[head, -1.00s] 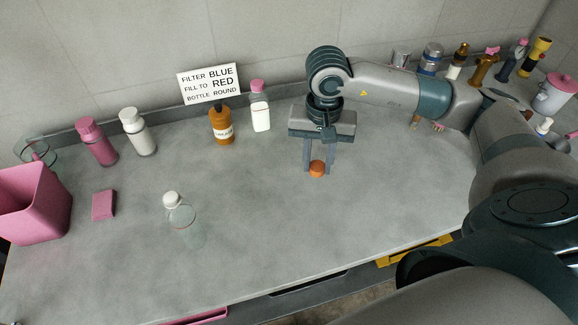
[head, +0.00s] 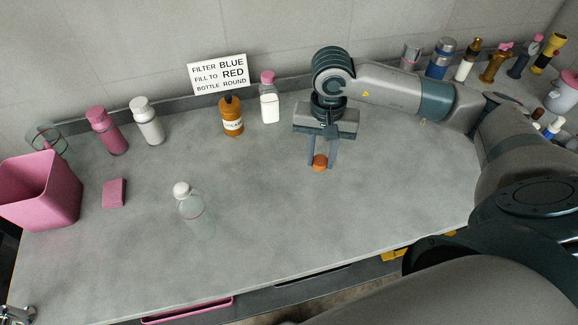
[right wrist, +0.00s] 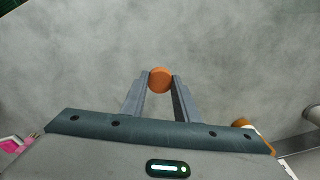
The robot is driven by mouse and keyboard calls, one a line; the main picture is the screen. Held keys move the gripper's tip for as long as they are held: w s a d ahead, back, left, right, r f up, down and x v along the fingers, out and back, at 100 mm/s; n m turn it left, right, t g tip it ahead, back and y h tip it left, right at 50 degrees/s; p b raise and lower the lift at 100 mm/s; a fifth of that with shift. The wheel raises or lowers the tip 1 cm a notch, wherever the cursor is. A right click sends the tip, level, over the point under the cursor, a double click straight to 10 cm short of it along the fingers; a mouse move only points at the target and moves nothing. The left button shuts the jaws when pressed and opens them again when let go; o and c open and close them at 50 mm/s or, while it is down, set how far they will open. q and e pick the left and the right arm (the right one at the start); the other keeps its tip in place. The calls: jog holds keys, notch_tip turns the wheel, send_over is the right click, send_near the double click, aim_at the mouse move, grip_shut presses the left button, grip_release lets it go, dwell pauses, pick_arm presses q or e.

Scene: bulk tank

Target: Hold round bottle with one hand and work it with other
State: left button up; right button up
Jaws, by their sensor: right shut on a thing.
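My right gripper (head: 320,162) is above the right half of the bench and points down. It is shut on a small round orange piece (right wrist: 161,80), which also shows between the fingertips in the head view. I cannot tell if this piece is a cap, or whether it touches the bench. A clear bottle (head: 192,212) with a white cap (head: 181,189) stands upright left of the gripper, apart from it. An amber bottle (head: 231,118) with a pale label and a white bottle (head: 269,104) with a pink cap stand at the back. My left gripper is not in view.
A sign (head: 219,75) reads "filter blue, fill to red, bottle round". A pink bin (head: 40,190), a pink block (head: 115,193), a pink bottle (head: 107,133) and a white bottle (head: 147,122) are at left. Several bottles line the back right. The middle of the bench (head: 260,200) is clear.

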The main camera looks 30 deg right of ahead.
aim_at(287, 178)
jog(key=w+a+f+p, duration=0.1)
jog(key=w+a+f, duration=0.1)
jog(key=w+a+f+p, duration=0.2)
jog(key=w+a, duration=0.1)
jog(key=shift+w+a+f, duration=0.25)
jog(key=shift+w+f, duration=0.05)
jog(key=shift+w, duration=0.05)
jog(key=shift+w+a+f, duration=0.2)
jog(key=shift+f, duration=0.05)
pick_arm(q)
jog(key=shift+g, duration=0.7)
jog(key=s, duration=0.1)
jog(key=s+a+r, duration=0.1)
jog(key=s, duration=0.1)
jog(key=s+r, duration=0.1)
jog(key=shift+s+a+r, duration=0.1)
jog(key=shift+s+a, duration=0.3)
pick_arm(e)
jog(key=shift+s+f+p, duration=0.1)
jog(key=shift+f+p, duration=0.75)
jog(key=shift+f, duration=1.1)
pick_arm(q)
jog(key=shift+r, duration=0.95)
